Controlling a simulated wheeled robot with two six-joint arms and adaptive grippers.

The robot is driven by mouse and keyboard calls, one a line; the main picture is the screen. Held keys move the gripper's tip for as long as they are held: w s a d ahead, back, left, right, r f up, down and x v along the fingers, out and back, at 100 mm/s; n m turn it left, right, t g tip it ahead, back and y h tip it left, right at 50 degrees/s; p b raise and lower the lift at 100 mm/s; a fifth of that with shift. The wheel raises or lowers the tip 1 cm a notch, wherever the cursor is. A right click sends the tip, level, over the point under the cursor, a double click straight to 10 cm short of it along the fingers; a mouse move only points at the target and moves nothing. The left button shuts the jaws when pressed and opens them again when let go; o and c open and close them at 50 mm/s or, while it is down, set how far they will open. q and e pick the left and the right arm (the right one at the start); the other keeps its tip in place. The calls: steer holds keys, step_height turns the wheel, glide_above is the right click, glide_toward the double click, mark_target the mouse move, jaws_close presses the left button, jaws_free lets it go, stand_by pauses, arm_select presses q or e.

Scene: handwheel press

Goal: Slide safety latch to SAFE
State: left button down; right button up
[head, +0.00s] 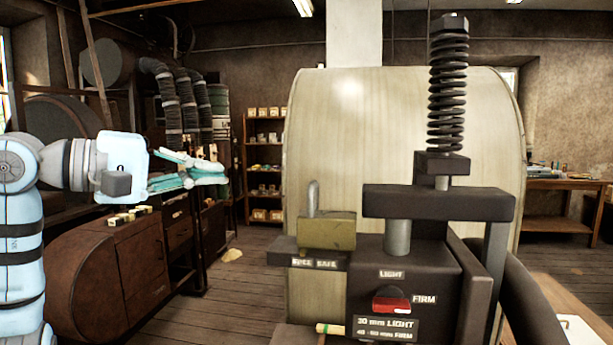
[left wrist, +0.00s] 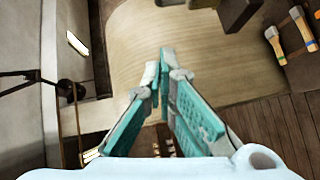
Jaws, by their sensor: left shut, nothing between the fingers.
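The safety latch (head: 327,232) is an olive-coloured block with an upright grey pin on its top, on a dark ledge at the left of the press (head: 430,270). A label plate (head: 315,263) reading FREE and SAFE sits below it. The block stands above the SAFE word and to its right; its exact setting I cannot tell. My left gripper (head: 222,173) is shut and empty, well to the left of the latch and a little higher, apart from it. Its teal-padded fingers also show in the left wrist view (left wrist: 165,62). My right gripper is not in view.
The press has a tall spring (head: 448,90) and a red selector knob (head: 391,302) marked LIGHT and FIRM. A large pale rounded panel (head: 350,130) stands behind. A wooden cabinet (head: 100,265) is at left. Open space lies between my left gripper and the latch.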

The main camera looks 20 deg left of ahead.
arm_select(q)
steer(key=w+d+f+p, duration=0.1)
steer(key=w+d, duration=0.6)
steer(key=d, duration=0.2)
steer(key=shift+w+f+p, duration=0.25)
steer(key=shift+w+p, duration=0.15)
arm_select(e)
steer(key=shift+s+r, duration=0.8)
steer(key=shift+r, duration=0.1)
